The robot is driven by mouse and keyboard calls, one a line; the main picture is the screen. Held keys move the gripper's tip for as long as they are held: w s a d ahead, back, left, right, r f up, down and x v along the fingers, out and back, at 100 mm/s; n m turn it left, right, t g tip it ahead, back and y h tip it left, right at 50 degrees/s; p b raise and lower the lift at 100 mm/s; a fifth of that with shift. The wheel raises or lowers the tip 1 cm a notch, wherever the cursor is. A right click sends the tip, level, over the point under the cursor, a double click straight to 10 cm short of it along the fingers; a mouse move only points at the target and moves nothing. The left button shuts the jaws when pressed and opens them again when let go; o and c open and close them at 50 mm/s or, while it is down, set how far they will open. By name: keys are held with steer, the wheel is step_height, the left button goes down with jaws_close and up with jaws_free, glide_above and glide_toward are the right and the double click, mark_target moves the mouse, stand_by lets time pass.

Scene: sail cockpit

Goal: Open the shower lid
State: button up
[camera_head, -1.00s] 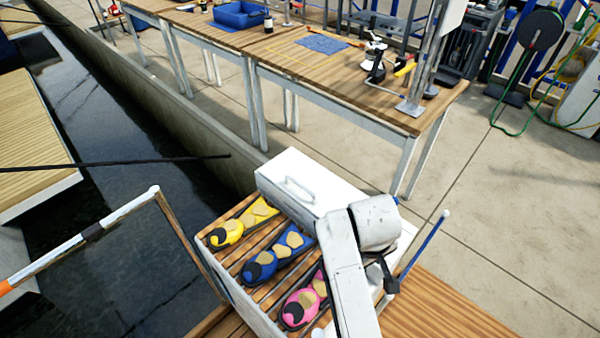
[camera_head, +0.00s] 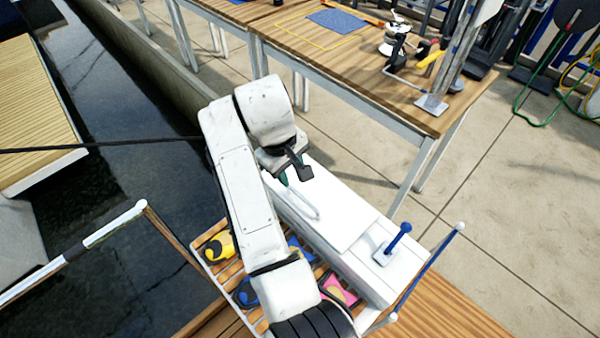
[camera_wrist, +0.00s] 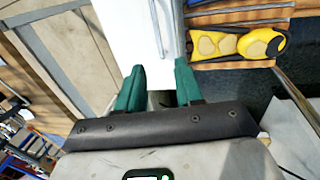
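The shower lid (camera_head: 345,212) is a flat white cover on a white box, lying closed. Its pale loop handle (camera_head: 305,203) stands on top, running lengthwise. My gripper (camera_head: 283,178) is over the far left end of the lid, close to the handle's far end, partly hidden by my wrist. In the wrist view, my gripper (camera_wrist: 160,75) has two green fingers apart with a gap between them. The white lid (camera_wrist: 125,30) lies beyond the fingers, and a thin grey bar of the handle (camera_wrist: 155,28) lines up with the gap. I cannot tell whether the fingers touch it.
A slatted seat with yellow (camera_head: 217,246), blue (camera_head: 245,293) and pink (camera_head: 340,290) shoe-like items lies beside the box, partly behind my arm. A blue lever (camera_head: 397,240) stands on the box's near right end. A wooden table (camera_head: 340,65) is behind; dark water lies left.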

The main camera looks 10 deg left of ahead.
mark_target(299, 194)
steer(key=f, duration=0.3)
steer(key=w+d+f, duration=0.1)
steer(key=f, duration=0.3)
steer(key=w+f, duration=0.1)
steer(key=f, duration=0.2)
steer(key=shift+d+f, duration=0.15)
steer(key=shift+f, duration=0.05)
steer(key=shift+c, duration=0.2)
jaws_close()
stand_by(1.0)
